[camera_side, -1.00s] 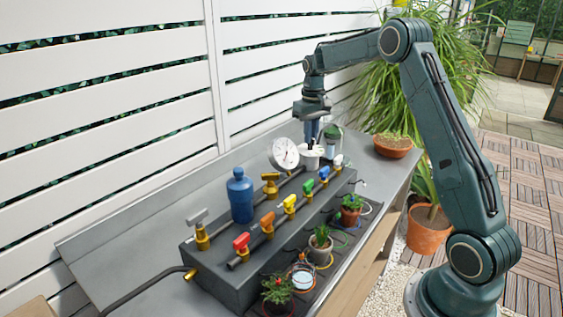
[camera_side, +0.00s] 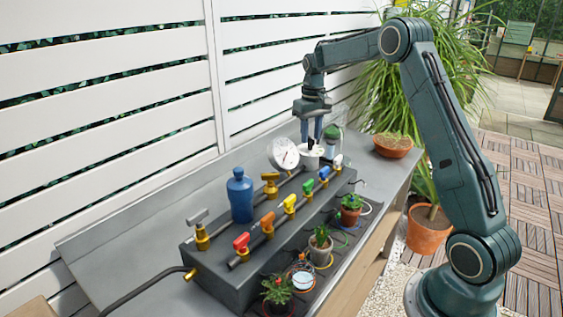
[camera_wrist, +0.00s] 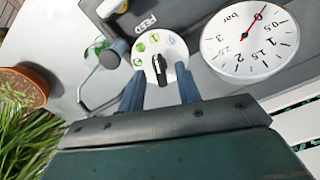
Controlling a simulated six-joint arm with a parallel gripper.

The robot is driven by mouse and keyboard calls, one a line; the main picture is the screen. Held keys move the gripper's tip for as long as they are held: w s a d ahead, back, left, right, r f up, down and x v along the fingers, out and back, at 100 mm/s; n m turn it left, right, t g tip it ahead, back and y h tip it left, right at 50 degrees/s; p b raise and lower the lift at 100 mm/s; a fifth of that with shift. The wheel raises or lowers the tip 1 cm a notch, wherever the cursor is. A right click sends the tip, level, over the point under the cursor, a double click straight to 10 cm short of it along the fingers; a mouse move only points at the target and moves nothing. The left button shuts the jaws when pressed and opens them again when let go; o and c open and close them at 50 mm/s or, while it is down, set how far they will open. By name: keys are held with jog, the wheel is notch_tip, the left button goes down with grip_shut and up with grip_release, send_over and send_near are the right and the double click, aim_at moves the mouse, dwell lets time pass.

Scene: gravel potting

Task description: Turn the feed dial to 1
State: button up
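The feed dial (camera_side: 309,160) is a white round piece beside the gauge on the grey block. In the wrist view the dial (camera_wrist: 148,45) has coloured marks on its face and a black knob (camera_wrist: 160,68) at its middle. My gripper (camera_side: 311,140) points down just above the dial. In the wrist view my gripper (camera_wrist: 160,90) has its two blue fingers apart, one on each side of the knob's line, with a gap between. I cannot tell whether a finger touches the knob. The setting is too small to read.
A pressure gauge (camera_wrist: 250,40) stands close beside the dial, with its red needle near the top. Several coloured valves, such as the green one (camera_side: 308,186), line the block. A blue bottle (camera_side: 240,195) stands on the block. Potted plants sit along the front.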

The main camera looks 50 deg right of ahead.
aim_at(311, 137)
notch_tip(311, 137, up, 14)
jog(key=shift+f, duration=0.25)
dwell(0.4)
jog(key=shift+a, duration=0.1)
jog(key=s+a+r+n+t, duration=0.1)
jog(key=s+a+r, duration=0.2)
jog(key=s+a, duration=0.45)
jog(key=s+a+r+n+t, duration=0.1)
jog(key=s+a+r+t, duration=0.15)
jog(key=s+a, duration=0.5)
jog(key=s+a+f+n+t, duration=0.1)
jog(key=s+a+f, duration=0.3)
jog(key=s, duration=0.3)
jog(key=s+a+f+n+t, duration=0.1)
jog(key=s+a+f, duration=0.3)
jog(key=s+a, duration=0.2)
jog(key=shift+s+a+f, duration=0.15)
jog(key=shift+s+f, duration=0.15)
jog(key=shift+s, duration=0.7)
